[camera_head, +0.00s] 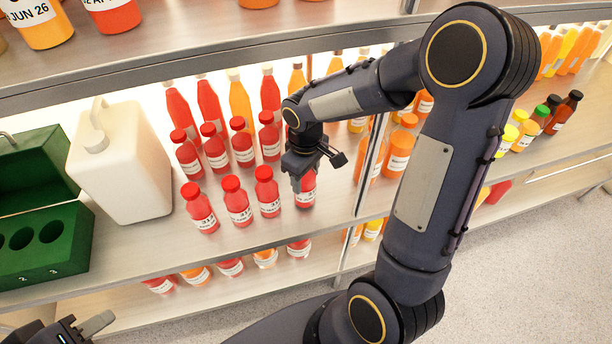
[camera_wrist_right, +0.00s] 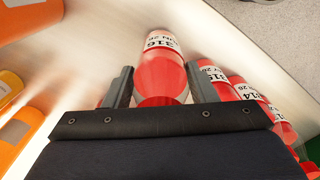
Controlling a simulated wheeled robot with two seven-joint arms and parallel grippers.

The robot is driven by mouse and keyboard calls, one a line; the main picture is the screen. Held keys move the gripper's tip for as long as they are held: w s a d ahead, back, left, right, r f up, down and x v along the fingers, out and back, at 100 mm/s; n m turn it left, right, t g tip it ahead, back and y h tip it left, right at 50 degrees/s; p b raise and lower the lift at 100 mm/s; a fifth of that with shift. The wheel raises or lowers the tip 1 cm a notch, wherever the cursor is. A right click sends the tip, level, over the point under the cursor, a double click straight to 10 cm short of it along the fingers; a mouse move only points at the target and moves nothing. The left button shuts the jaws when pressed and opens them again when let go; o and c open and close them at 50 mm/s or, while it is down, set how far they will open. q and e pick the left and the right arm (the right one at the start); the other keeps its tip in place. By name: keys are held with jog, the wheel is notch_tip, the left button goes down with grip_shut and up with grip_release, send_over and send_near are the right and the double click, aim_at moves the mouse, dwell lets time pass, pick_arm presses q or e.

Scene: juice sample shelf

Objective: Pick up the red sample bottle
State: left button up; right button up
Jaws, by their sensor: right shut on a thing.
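A red sample bottle (camera_head: 306,191) stands upright on the shelf at the right end of the front row of red bottles. My right gripper (camera_head: 300,178) reaches down over it from above and is shut on it; the gripper hides the bottle's top. In the right wrist view the same bottle (camera_wrist_right: 160,72), labelled 316, sits between the two fingers of the right gripper (camera_wrist_right: 160,87). My left gripper (camera_head: 88,328) shows only partly at the lower left edge, away from the bottles, and its opening cannot be made out.
Several similar red bottles (camera_head: 238,203) stand close beside and behind. A white jug (camera_head: 125,170) and an open green case (camera_head: 45,250) with round holes are to the left. Orange bottles (camera_head: 398,152) stand to the right past a shelf divider. An upper shelf (camera_head: 200,60) overhangs.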

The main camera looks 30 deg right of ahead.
notch_tip(320, 180, up, 6)
jog(key=shift+w+r+p, duration=0.1)
jog(key=shift+p, duration=0.45)
jog(key=s+a+r+p, duration=0.2)
jog(key=s+a+r, duration=0.1)
jog(key=s+a, duration=0.9)
jog(key=a, duration=0.3)
jog(key=shift+a+r, duration=0.3)
jog(key=shift+r, duration=0.1)
